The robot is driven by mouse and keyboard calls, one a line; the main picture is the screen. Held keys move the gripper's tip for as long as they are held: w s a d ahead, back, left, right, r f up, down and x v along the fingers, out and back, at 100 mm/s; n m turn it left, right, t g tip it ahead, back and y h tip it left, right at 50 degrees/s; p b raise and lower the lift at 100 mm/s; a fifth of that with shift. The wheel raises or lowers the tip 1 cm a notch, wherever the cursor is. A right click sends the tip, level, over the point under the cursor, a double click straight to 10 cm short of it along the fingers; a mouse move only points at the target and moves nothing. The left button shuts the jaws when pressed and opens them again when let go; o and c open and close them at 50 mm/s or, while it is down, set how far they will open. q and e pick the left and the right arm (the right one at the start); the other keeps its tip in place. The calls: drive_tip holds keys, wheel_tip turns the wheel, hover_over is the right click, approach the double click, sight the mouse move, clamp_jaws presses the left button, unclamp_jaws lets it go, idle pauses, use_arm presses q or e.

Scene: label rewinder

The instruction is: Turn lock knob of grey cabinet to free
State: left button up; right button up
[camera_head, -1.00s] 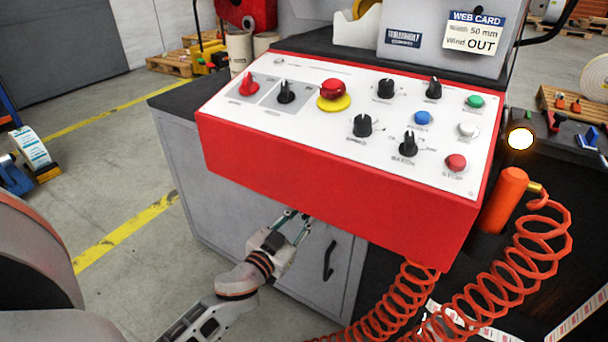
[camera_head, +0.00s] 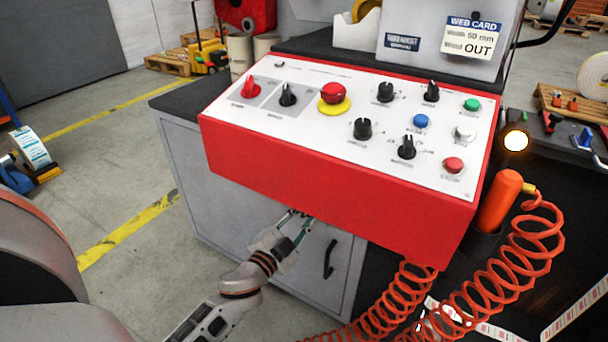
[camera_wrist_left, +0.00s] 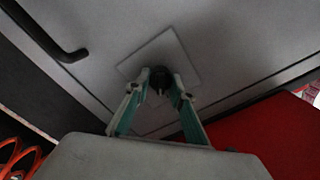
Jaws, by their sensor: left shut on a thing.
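The grey cabinet (camera_head: 205,200) stands under the red control box, and its door carries a black handle (camera_head: 328,260). In the left wrist view, a dark lock knob (camera_wrist_left: 160,75) sits on a square light plate (camera_wrist_left: 178,55) on the grey door. My left gripper (camera_wrist_left: 160,80) is shut on the knob, one finger on each side. In the head view, my left gripper (camera_head: 302,218) reaches up to the door just below the box's lower edge, and the knob is hidden there. The knob's exact angle is hard to read. My right gripper is not in view.
The red control box (camera_head: 330,190) overhangs the door just above my left gripper. Coiled orange hoses (camera_head: 505,270) hang at the right. In the wrist view, the door handle (camera_wrist_left: 45,35) lies at upper left.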

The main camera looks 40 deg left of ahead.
use_arm(q)
drive_tip(key=shift+m, duration=0.9)
drive_tip(key=m, duration=0.3)
drive_tip(key=shift+m, duration=0.4)
drive_tip(key=m, duration=0.4)
drive_tip(key=shift+f, duration=0.1)
drive_tip(key=shift+a+m, duration=0.1)
drive_tip(key=shift+m, duration=0.7)
drive_tip(key=o, duration=1.1)
drive_tip(key=shift+o, duration=0.2)
